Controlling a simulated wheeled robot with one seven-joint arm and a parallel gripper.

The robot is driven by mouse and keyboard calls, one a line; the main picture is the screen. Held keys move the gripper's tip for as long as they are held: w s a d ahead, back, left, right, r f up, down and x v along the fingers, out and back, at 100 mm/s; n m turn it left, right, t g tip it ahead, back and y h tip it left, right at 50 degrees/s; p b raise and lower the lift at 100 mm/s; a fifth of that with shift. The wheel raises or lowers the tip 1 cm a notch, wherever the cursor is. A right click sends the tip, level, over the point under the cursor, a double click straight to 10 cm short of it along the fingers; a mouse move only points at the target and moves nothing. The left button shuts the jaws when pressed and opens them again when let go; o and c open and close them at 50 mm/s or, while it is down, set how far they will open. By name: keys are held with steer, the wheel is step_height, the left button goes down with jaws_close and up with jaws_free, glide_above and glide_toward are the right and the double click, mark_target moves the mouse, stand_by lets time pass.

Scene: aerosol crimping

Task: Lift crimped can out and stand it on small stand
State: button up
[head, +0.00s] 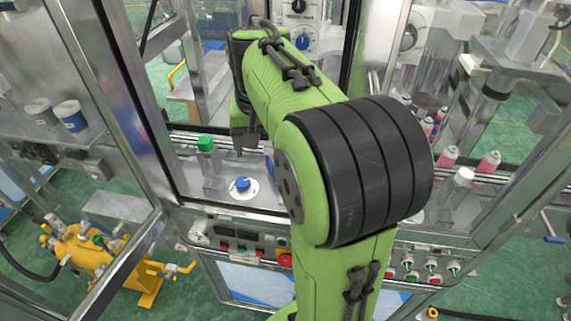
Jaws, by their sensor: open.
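My gripper (246,143) shows as dark grey fingers at the far end of my green arm, above the machine's deck and partly hidden by the arm. It is open, and I see nothing held in it. A clear bottle-like container with a green cap (206,161) stands just left of it. A white round base with a blue knob (243,185) is on the deck below it. I cannot make out a crimped can at the gripper. I cannot pick out the small stand for certain; my arm hides the middle of the machine.
Pink-topped cans (488,162) and a white-capped bottle (463,177) stand on the right. Metal door frames (110,110) flank the opening. A front panel with buttons (240,248) runs below the deck. A yellow pump unit (85,250) sits on the floor at left.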

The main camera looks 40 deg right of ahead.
steer(key=w+d+f+m+g+y+p, duration=0.1)
steer(key=w+d+f+m, duration=0.1)
steer(key=d, duration=0.4)
steer(key=w+d+f+m+g+p, duration=0.1)
steer(key=w+d+m+p, duration=0.15)
steer(key=d, duration=0.45)
steer(key=shift+n, duration=0.35)
steer(key=f+b, duration=0.1)
steer(key=f, duration=0.7)
steer(key=f+b, duration=0.2)
steer(key=f, duration=0.5)
steer(key=shift+a+f, duration=0.2)
steer(key=shift+f, duration=0.2)
steer(key=shift+a+r, duration=0.1)
steer(key=shift+c, duration=0.2)
steer(key=c, duration=1.1)
step_height(320, 180, up, 10)
steer(key=shift+r+p, duration=0.1)
steer(key=shift+p, duration=0.5)
steer(key=shift+s, duration=0.1)
